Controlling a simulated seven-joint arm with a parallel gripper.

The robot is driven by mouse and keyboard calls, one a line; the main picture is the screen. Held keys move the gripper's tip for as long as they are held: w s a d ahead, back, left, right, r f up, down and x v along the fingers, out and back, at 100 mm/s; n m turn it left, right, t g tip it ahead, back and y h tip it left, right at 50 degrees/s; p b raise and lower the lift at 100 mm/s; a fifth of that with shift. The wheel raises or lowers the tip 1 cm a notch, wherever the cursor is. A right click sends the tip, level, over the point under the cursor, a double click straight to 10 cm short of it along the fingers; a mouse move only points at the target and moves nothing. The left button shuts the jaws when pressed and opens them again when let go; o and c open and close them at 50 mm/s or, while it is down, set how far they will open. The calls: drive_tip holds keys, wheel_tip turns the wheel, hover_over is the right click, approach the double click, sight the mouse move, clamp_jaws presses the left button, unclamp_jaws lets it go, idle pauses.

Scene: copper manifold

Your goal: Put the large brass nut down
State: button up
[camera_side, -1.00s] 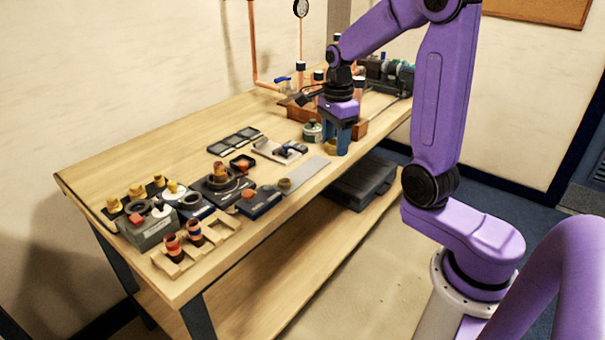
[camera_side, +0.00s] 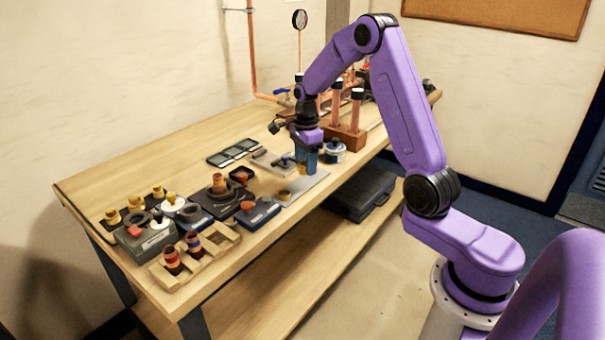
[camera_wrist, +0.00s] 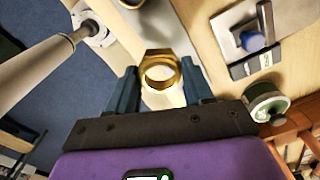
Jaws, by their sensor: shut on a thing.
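My gripper (camera_side: 306,163) is shut on the large brass nut, its two blue fingers pointing down over the far end of the grey plate (camera_side: 309,184). In the wrist view the nut (camera_wrist: 147,80) is a gold hexagonal ring between the blue fingertips (camera_wrist: 160,77), with its hole facing the camera. In the side view the fingers mostly hide the nut. I cannot tell whether its underside touches the surface below. A smaller brass ring (camera_side: 284,195) sits on the near part of the grey plate.
A round tin (camera_side: 334,152) stands just right of my gripper. A tray with a blue-handled tool (camera_side: 272,162) lies to the left. Copper pipes on a wooden block (camera_side: 345,136) stand behind. Several fittings and holders crowd the bench's near left. The bench's front edge is close.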

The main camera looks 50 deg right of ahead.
sight(303, 184)
drive_tip(key=shift+w+d+f, duration=0.25)
drive_tip(key=shift+w+f, duration=0.5)
drive_tip(key=shift+f, duration=1.65)
drive_tip(key=shift+f, duration=0.15)
drive_tip(key=o, duration=1.1)
